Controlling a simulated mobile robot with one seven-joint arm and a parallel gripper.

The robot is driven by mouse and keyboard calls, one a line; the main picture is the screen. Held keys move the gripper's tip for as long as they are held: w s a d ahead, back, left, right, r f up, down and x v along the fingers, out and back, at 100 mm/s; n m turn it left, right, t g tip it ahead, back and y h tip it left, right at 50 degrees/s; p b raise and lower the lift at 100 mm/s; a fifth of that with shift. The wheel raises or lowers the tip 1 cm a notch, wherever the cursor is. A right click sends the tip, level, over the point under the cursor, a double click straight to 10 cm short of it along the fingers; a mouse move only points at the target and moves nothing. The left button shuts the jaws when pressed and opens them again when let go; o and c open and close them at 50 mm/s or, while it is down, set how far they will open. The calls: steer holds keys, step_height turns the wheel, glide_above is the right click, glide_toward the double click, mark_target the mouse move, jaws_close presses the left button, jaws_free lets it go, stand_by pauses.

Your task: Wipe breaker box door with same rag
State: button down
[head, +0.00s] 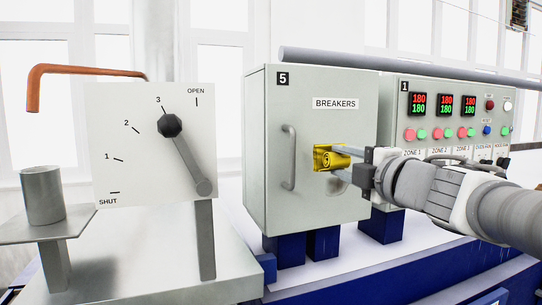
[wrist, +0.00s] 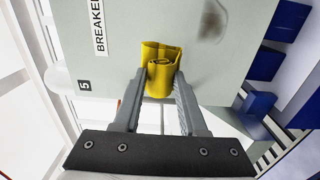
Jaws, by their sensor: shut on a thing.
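The breaker box door (head: 268,105) is light grey and closed, with a "BREAKERS" label and a vertical handle (head: 289,157) on its left side. My gripper (head: 335,159) reaches in from the right and is shut on a folded yellow rag (head: 325,157). The rag is at the door face, below the label and right of the handle; I cannot tell whether it presses on it. In the wrist view the rag (wrist: 162,62) sits between both fingertips.
Right of the box stands a control panel (head: 455,95) with red-green displays and buttons, partly behind my arm. At the left are a lever dial plate (head: 130,165), a copper pipe (head: 80,69) and a metal cup (head: 42,196). Blue supports (head: 325,242) stand under the box.

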steer(key=shift+s+d, duration=0.1)
steer(key=shift+s, duration=0.1)
steer(key=shift+p+v, duration=0.45)
steer(key=shift+v, duration=0.9)
steer(key=shift+s, duration=0.1)
